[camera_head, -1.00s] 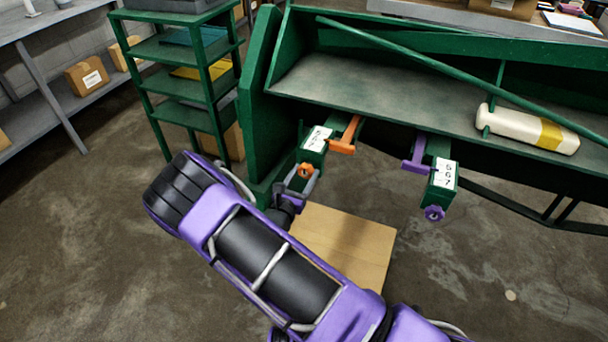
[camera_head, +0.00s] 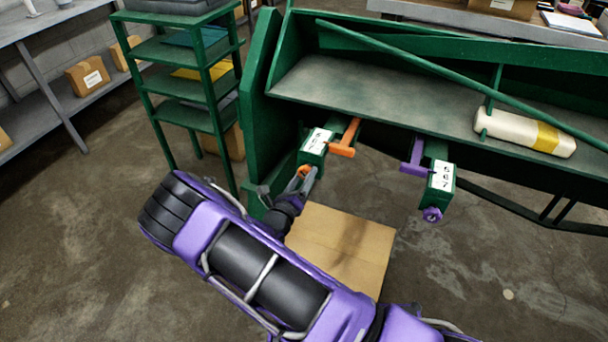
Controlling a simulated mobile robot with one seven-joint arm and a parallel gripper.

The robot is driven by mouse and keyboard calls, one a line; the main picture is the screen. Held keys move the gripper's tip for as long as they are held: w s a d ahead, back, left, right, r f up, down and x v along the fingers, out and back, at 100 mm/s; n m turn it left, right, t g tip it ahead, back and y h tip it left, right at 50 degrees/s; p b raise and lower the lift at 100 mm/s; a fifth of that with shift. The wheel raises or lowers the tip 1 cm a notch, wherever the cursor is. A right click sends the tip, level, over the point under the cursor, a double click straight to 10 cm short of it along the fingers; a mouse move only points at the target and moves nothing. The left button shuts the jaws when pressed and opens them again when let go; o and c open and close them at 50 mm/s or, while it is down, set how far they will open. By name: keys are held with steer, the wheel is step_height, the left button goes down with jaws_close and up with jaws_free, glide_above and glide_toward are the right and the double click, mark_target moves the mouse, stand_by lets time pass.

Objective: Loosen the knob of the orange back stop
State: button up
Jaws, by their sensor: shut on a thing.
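The orange back stop (camera_head: 343,150) sticks out from the front edge of the green machine, beside a green block with a white number label (camera_head: 317,141). Its orange knob (camera_head: 303,171) sits at the near lower end of that block, partly hidden by my gripper. My gripper (camera_head: 305,178) is at the knob, its grey fingers on either side of it and shut on it. My forearm reaches there from the lower right.
A purple back stop (camera_head: 413,158) with its own labelled block and purple knob (camera_head: 432,214) is to the right. A green shelf rack (camera_head: 185,85) stands at the left. A cream bottle-like object (camera_head: 525,130) lies on the machine's bed.

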steer(key=n, duration=0.4)
steer(key=shift+n+p, duration=0.3)
steer(key=shift+p, duration=0.1)
steer(key=n, duration=0.3)
steer(key=shift+n, duration=0.4)
steer(key=n+p, duration=0.1)
steer(key=n, duration=0.3)
steer(key=shift+n, duration=2)
steer(key=o, duration=1.4)
steer(key=shift+c, duration=0.2)
steer(key=shift+s, duration=0.15)
steer(key=v, duration=1.7)
